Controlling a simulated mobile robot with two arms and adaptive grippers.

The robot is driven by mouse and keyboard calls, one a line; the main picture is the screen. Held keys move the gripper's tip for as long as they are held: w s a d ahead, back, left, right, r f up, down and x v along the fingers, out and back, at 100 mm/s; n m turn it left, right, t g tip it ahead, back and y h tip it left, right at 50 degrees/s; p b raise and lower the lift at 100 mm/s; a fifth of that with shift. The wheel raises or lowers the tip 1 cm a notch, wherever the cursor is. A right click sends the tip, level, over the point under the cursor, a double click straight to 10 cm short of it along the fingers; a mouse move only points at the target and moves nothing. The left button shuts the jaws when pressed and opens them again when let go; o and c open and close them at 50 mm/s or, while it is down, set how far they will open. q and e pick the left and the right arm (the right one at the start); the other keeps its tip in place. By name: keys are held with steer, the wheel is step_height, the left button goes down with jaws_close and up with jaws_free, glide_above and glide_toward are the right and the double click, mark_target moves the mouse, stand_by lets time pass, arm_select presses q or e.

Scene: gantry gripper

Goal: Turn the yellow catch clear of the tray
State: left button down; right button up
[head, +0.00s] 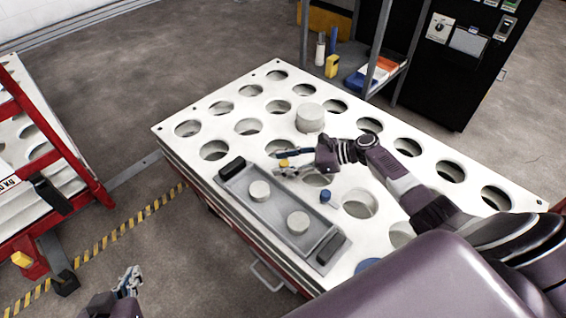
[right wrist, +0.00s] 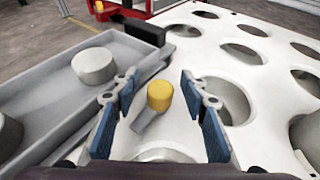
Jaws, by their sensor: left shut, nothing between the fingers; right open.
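The yellow catch (head: 284,162) is a yellow round knob beside the long edge of the grey tray (head: 279,207). In the right wrist view the yellow catch (right wrist: 160,95) has a short grey lever pointing down-left toward the tray (right wrist: 60,112); I cannot tell whether its tip overlaps the rim. My right gripper (head: 279,164) is open at the catch. In the right wrist view the knob shows between its two blue-padded fingers (right wrist: 157,88), with gaps on both sides. My left gripper (head: 128,281) is shut and empty, low at the left, away from the table.
The tray holds two pale discs (head: 259,190) and has black end handles (head: 232,167). A blue knob (head: 326,196) stands nearby on the white perforated table (head: 235,122). A pale cylinder (head: 310,118) stands behind my right gripper. A red-framed cart (head: 65,150) is at left.

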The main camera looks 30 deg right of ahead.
steer(key=v, duration=1.2)
